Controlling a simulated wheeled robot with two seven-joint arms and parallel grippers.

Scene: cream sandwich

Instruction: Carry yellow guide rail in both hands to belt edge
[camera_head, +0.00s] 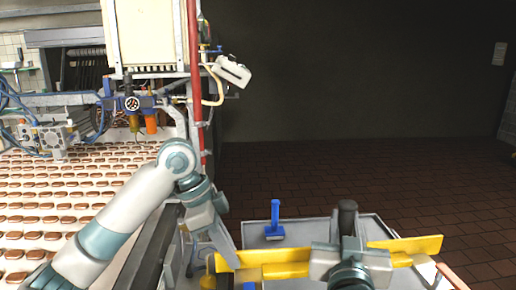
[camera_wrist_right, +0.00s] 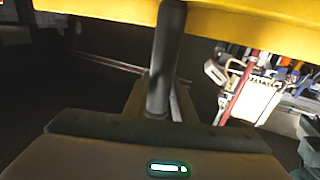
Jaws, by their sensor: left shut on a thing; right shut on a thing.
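The yellow guide rail (camera_head: 285,270) lies roughly level across the lower right of the head view. It also fills the top of the right wrist view (camera_wrist_right: 240,22). My left gripper (camera_head: 228,250) reaches down to the rail's left end and is shut on it. My right gripper (camera_head: 347,232) is shut on the rail right of its middle; the wrist and hand hide part of the rail there. One dark finger stands against the rail in the right wrist view (camera_wrist_right: 166,60). The belt (camera_head: 80,183), with rows of brown biscuits, is at the left; its near side edge is partly behind my left arm.
A grey tray top (camera_head: 310,228) lies beyond the rail, with a blue-handled tool (camera_head: 275,222) on it. A machine with a red upright pipe (camera_head: 195,90) and a white box (camera_head: 231,71) stands behind the belt. Dark tiled floor (camera_head: 430,185) is open at the right.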

